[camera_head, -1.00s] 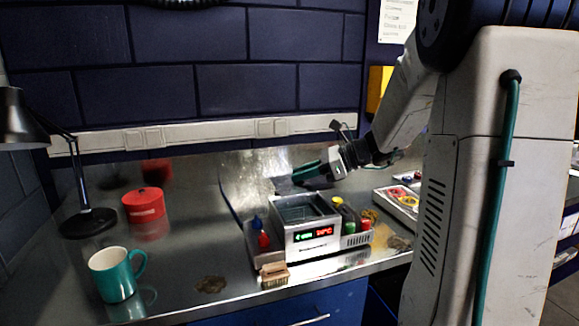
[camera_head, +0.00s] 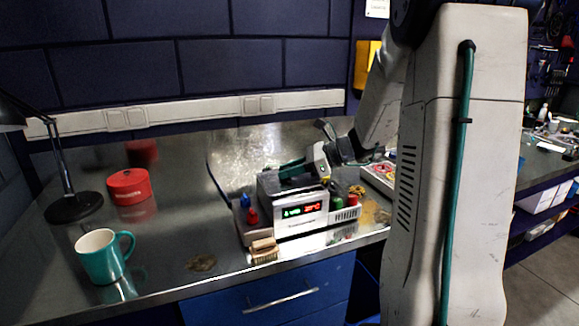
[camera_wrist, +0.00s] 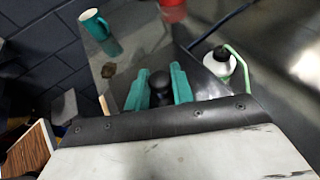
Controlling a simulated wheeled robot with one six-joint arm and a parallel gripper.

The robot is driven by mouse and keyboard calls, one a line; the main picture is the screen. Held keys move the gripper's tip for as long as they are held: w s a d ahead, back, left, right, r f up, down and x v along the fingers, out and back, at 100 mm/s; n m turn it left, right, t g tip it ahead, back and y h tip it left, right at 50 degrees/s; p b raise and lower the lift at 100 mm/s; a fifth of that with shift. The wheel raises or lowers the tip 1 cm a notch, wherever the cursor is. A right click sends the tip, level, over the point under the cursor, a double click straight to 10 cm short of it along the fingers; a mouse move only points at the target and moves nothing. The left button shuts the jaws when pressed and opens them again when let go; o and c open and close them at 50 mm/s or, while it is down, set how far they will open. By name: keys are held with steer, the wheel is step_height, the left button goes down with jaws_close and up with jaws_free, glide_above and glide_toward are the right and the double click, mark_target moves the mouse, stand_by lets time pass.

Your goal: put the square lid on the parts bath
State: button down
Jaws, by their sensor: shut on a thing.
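The parts bath (camera_head: 302,209) is a pale box with a lit green and red display on the bench. My gripper (camera_head: 291,168) is just above its open top, with teal fingers pointing left. In the wrist view my gripper (camera_wrist: 160,88) is shut on the round black knob of the square lid (camera_wrist: 160,82). I cannot tell whether the lid touches the bath rim.
A red-tipped bottle (camera_head: 252,216) stands left of the bath, and a brush (camera_head: 264,247) lies in front. A teal mug (camera_head: 102,257), a red tin (camera_head: 128,187) and a black lamp (camera_head: 74,207) are further left. The bench between mug and bath is mostly clear.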

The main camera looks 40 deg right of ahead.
steer(key=shift+s+d, duration=0.15)
stand_by(0.5)
steer(key=shift+s+d, duration=0.15)
steer(key=shift+f, duration=0.45)
stand_by(0.9)
steer(key=c, duration=1.1)
jaws_free()
steer(key=v, duration=0.7)
steer(key=shift+s+d+r, duration=0.15)
steer(key=shift+s+d, duration=0.1)
steer(key=shift+d, duration=0.05)
